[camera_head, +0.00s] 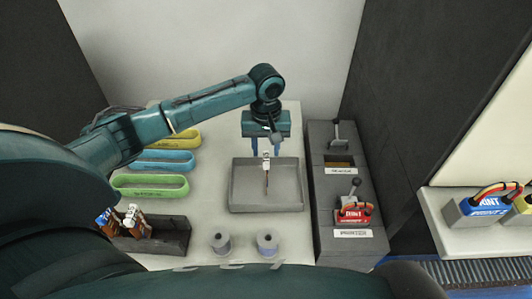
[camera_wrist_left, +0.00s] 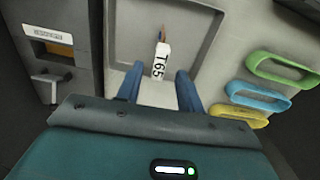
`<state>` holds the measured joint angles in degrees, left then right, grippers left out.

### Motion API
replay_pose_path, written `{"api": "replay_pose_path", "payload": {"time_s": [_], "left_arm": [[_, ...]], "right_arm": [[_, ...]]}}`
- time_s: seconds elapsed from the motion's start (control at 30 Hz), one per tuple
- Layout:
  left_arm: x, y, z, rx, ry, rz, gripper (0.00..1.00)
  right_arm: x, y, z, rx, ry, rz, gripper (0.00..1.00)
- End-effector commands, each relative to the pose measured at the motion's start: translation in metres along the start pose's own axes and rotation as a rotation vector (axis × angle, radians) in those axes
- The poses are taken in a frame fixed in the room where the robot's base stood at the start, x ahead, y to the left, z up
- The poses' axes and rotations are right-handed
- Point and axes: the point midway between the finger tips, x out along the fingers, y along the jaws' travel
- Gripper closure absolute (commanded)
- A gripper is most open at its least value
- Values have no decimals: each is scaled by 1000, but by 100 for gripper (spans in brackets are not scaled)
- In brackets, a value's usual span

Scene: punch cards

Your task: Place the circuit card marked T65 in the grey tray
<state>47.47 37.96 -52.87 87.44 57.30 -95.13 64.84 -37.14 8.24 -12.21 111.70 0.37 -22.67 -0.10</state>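The T65 card (camera_head: 266,162) shows as a white label with a thin brown part, inside the outline of the grey tray (camera_head: 236,189) in the head view. In the left wrist view the label (camera_wrist_left: 160,62) reads T65, and the grey tray (camera_wrist_left: 203,35) is behind it. I cannot tell whether the card touches the tray floor. My left gripper (camera_head: 267,148) is above the tray's back edge. Its two blue fingers (camera_wrist_left: 158,88) are apart, one on each side of the label, with visible gaps. My right gripper is not in view.
Green (camera_head: 150,192), blue (camera_head: 164,167) and yellow (camera_head: 182,147) oblong holders lie left of the tray. A dark box (camera_head: 178,243) holds several cards. Two grey spools (camera_head: 220,243) (camera_head: 267,243) stand in front. A dark grey unit with levers (camera_head: 324,205) and a red module (camera_head: 354,213) stands right.

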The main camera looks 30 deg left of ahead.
Motion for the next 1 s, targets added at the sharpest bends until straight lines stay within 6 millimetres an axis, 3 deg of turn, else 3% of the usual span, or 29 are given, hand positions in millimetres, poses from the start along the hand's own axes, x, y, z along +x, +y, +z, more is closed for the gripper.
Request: {"api": "replay_pose_path", "payload": {"time_s": [0.2, 0.4, 0.6, 1.0], "left_arm": [[-49, 1, -1, 1, 3, 3, 63], [-82, 1, -1, 0, 2, 3, 63], [-94, 0, 0, 0, 0, 0, 63], [-95, 0, 0, 0, -1, 0, 63]], "right_arm": [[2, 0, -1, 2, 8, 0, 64], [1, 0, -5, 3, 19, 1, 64], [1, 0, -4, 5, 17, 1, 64], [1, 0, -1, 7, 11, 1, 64]]}}
